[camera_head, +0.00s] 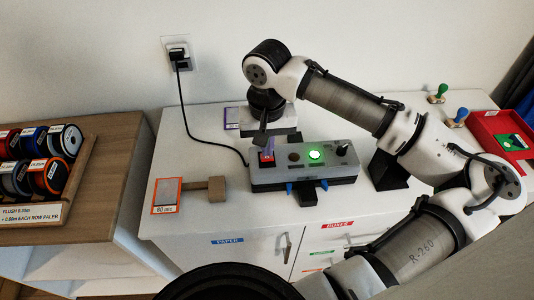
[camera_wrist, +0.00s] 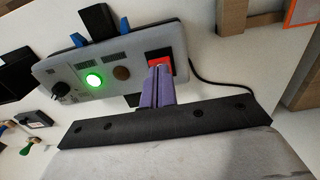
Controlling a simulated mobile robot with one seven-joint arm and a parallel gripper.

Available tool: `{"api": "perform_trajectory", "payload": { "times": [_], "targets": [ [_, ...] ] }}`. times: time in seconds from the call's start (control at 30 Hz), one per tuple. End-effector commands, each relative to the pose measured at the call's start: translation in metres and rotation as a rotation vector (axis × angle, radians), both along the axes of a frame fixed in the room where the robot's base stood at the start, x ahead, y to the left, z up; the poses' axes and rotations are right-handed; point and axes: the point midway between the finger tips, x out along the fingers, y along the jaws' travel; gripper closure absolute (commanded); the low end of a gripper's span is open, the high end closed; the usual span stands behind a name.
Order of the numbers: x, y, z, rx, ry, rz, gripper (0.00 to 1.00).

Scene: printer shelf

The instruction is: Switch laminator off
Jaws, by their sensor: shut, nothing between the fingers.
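The laminator's control box (camera_head: 318,173) is a grey panel on the white cabinet top. It carries a red switch (camera_head: 267,158) at its left end, a brown round button (camera_head: 294,157), a lit green button (camera_head: 316,154) and a black knob (camera_head: 342,148). The same box (camera_wrist: 115,60) shows in the wrist view, turned around, with the red switch (camera_wrist: 160,63) and the glowing green button (camera_wrist: 94,80). My gripper (camera_wrist: 160,72) has purple fingers shut together and empty. The fingertips are at the red switch and hide part of it. I cannot tell whether they touch it.
A black cable (camera_head: 212,128) runs from the wall outlet (camera_head: 178,54) to the box. A wooden block (camera_head: 217,188) and an orange-edged card (camera_head: 166,195) lie left. Stamps (camera_head: 458,117) and a red tray (camera_head: 502,135) stand right. A spool rack (camera_head: 40,172) is far left.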

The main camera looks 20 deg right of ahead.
Motion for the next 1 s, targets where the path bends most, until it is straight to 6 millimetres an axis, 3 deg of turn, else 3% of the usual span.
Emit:
{"api": "perform_trajectory", "payload": {
  "times": [1.0],
  "targets": [
    [0.0, 0.0, -0.016, 0.0, 0.0, 0.0, 1.0]
  ]
}}
